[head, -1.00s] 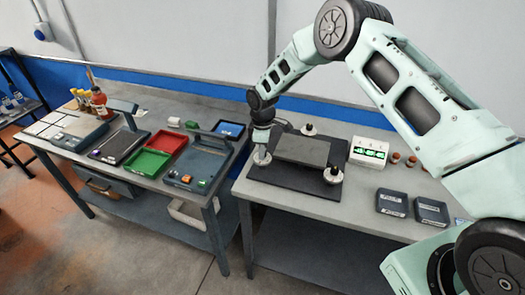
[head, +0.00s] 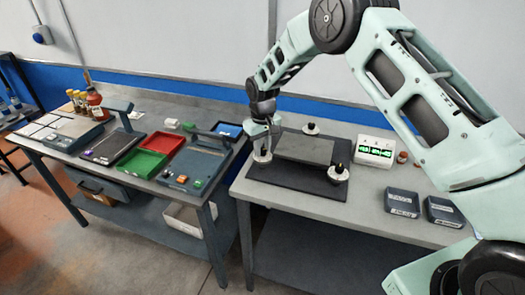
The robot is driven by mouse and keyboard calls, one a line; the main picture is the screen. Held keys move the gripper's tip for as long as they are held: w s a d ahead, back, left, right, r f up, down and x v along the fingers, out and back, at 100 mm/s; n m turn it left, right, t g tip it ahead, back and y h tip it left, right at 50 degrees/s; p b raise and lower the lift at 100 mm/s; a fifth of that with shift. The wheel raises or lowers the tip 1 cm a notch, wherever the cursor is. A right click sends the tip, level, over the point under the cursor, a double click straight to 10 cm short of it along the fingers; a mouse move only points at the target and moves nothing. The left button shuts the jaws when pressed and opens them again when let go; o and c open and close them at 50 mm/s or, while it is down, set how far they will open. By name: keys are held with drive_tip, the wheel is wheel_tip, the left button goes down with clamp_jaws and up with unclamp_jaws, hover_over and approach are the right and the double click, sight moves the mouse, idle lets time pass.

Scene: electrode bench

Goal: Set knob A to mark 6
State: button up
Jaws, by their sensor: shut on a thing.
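Three round silver knobs with dark tops stand around a grey plate (head: 305,148) on a dark base (head: 295,180): a left knob (head: 262,157), a back knob (head: 311,129) and a front-right knob (head: 338,174). Their letters and marks are too small to read, so I cannot tell which is knob A. My gripper (head: 263,149) points down over the left knob and is shut on its top, hiding part of it. A white box with a green lit display (head: 375,152) stands to the right of the plate; its digits are not clearly legible.
Two dark trays (head: 402,203) (head: 444,212) lie at the right of the bench (head: 380,218). Small brown-capped jars (head: 402,157) stand behind. The left table holds a red tray (head: 165,144), a green tray (head: 145,163) and bottles (head: 95,104). A gap separates the tables.

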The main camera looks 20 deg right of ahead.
sight(262, 150)
drive_tip(key=shift+m, duration=0.7)
drive_tip(key=shift+b, duration=0.3)
drive_tip(key=o, duration=1)
wheel_tip(262, 150, up, 18)
drive_tip(key=b, duration=0.3)
drive_tip(key=shift+f, duration=0.25)
